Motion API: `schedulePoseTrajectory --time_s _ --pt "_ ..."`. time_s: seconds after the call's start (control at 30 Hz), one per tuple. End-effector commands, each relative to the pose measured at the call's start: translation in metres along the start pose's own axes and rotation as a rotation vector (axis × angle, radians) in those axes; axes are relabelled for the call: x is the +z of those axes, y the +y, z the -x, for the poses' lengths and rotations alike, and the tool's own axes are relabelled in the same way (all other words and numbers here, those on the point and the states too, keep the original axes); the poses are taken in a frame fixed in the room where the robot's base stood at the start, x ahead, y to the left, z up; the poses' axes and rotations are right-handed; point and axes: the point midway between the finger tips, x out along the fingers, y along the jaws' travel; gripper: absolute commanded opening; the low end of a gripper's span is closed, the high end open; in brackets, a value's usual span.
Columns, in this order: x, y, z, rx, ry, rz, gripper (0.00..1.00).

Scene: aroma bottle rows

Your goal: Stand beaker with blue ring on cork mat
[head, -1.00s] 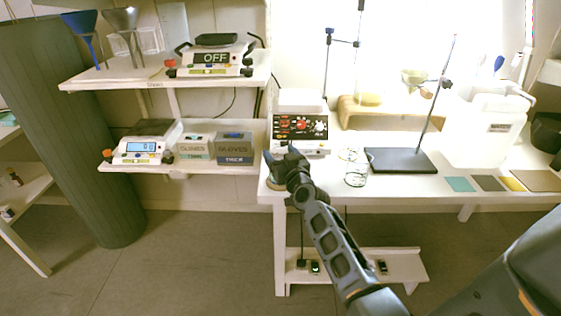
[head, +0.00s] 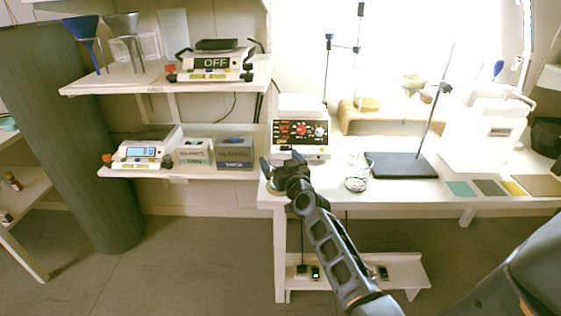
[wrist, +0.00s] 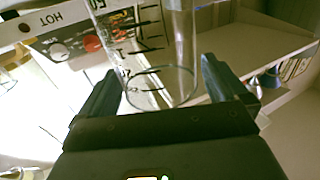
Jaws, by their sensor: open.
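My gripper (head: 283,168) is over the left front corner of the white table, and its fingers are open. In the wrist view, a clear beaker (wrist: 150,50) with black graduation marks stands between the spread fingers (wrist: 160,90). I see no blue ring on the visible part. In the head view this beaker cannot be made out behind the gripper. Another piece of clear glassware (head: 356,180) stands to the right. A flat tan square (head: 540,186) lies at the table's right end; which one is cork is unclear.
A hotplate (head: 301,132) with a red knob is just behind the gripper. A black stand base (head: 402,165) with a rod is right of the glassware. Teal (head: 461,189), dark grey and yellow squares lie near the front edge. Shelves with scales are on the left.

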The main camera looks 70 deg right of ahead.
Motion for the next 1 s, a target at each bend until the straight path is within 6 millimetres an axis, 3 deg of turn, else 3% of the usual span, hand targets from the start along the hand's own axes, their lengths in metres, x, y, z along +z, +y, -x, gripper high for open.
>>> schedulePoseTrajectory --time_s 0.17,0.7,1.0 --pt "-0.002 0.000 0.009 0.000 -0.001 0.001 0.99" --pt "-0.002 0.000 0.106 0.000 -0.002 0.001 0.99" --pt "-0.003 0.000 0.120 0.000 0.001 0.000 0.99"
